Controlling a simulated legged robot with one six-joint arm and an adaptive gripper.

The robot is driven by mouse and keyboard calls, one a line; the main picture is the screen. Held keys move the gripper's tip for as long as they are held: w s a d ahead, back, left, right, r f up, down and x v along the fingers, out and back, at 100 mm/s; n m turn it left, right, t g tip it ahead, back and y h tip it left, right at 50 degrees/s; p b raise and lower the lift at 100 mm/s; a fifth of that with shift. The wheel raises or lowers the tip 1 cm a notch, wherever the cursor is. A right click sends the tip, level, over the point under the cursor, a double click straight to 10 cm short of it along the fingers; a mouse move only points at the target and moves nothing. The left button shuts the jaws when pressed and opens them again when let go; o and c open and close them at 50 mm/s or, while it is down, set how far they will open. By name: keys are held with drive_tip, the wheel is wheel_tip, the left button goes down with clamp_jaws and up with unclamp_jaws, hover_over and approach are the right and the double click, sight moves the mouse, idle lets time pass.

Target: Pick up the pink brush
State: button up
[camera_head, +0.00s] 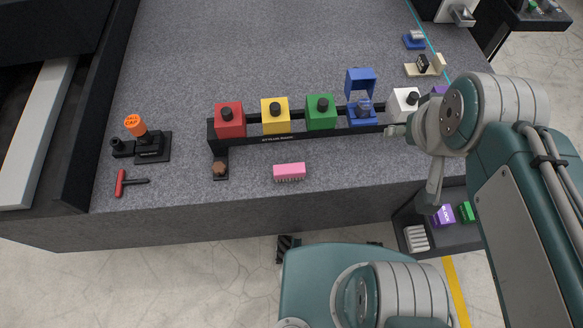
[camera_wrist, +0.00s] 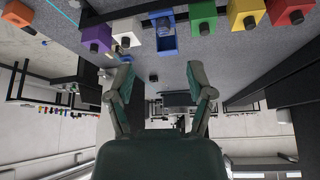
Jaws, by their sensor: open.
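The pink brush (camera_head: 289,172) lies on the granite bed (camera_head: 310,205) near its front edge, bristles facing the front. It is in front of the rack of coloured blocks, below the yellow and green ones. I cannot make it out in the wrist view. My gripper (camera_wrist: 160,85) is open and empty in the wrist view, its two fingers spread apart. In the head view my arm reaches in from the right and its end (camera_head: 415,160) is near the white block, well to the right of the brush and apart from it.
A black rack (camera_head: 290,138) holds red (camera_head: 230,122), yellow (camera_head: 275,118), green (camera_head: 320,113), blue and white blocks behind the brush. A brown-topped piece (camera_head: 219,168) stands left of it. A red-handled tool (camera_head: 121,183) lies far left. Bare granite surrounds the brush.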

drive_tip(key=shift+o, duration=0.3)
drive_tip(key=shift+o, duration=1.1)
drive_tip(key=n+g, duration=0.6)
drive_tip(key=n, duration=1.4)
hover_over(289, 168)
wheel_tip(289, 168, down, 26)
drive_tip(key=shift+w+d+f, duration=0.1)
drive_tip(key=shift+d, duration=0.05)
drive_tip(key=shift+f, duration=5.65)
